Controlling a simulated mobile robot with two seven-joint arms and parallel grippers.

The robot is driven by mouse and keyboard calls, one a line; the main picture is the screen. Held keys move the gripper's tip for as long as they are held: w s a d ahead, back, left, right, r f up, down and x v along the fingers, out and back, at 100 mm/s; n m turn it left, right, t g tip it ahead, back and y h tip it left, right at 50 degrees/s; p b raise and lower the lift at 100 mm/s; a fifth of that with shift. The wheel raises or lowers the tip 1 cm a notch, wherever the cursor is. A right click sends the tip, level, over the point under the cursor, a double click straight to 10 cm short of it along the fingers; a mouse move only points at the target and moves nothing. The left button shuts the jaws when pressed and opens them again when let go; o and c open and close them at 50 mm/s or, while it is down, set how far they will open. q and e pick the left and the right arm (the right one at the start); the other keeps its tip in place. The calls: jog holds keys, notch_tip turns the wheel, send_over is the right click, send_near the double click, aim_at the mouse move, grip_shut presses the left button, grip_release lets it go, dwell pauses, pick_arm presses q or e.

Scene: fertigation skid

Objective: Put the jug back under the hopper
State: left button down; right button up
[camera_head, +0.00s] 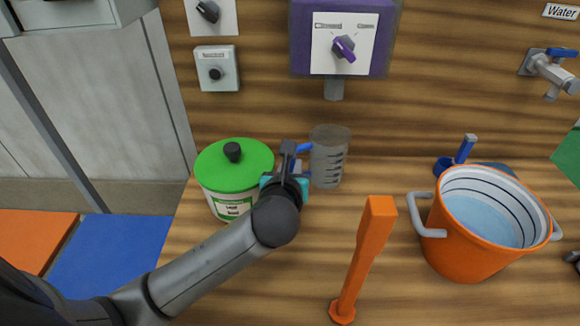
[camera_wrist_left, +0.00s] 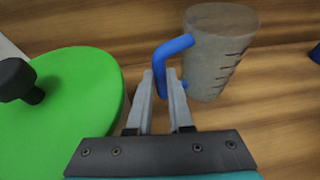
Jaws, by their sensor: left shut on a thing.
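The jug (camera_head: 328,157) is a clear grey measuring jug with dark marks and a blue handle. It is upright, roughly below the spout (camera_head: 334,89) of the purple hopper (camera_head: 300,45), which has a knob on its white front panel. My left gripper (camera_head: 294,158) is shut on the jug's blue handle, to the left of the jug. The left wrist view shows the fingers (camera_wrist_left: 166,92) on the handle (camera_wrist_left: 170,52) and the jug body (camera_wrist_left: 215,55) beyond. I cannot tell whether the jug's base touches the counter.
A white tub with a green lid (camera_head: 233,165) stands close to the left of my gripper. An orange post (camera_head: 364,255) rises in front of the jug. An orange bucket (camera_head: 468,245) of water and a blue scoop (camera_head: 462,155) are at the right. A tap (camera_head: 549,70) is on the wall.

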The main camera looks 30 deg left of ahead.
pick_arm(q)
jog(key=c, duration=1.3)
grip_release()
jog(key=shift+f, duration=0.2)
jog(key=shift+o, duration=1)
pick_arm(e)
jog(key=shift+s+d, duration=0.1)
jog(key=shift+s, duration=0.2)
pick_arm(q)
jog(key=shift+r, duration=0.15)
jog(key=shift+s+d+r, duration=0.1)
jog(key=shift+s+r, duration=0.1)
jog(key=shift+s, duration=0.1)
jog(key=p+v, duration=0.3)
jog(key=v, duration=0.8)
jog(key=shift+s, duration=0.15)
pick_arm(e)
notch_tip(320, 180, up, 3)
jog(key=shift+s+r, duration=0.1)
jog(key=shift+s, duration=0.05)
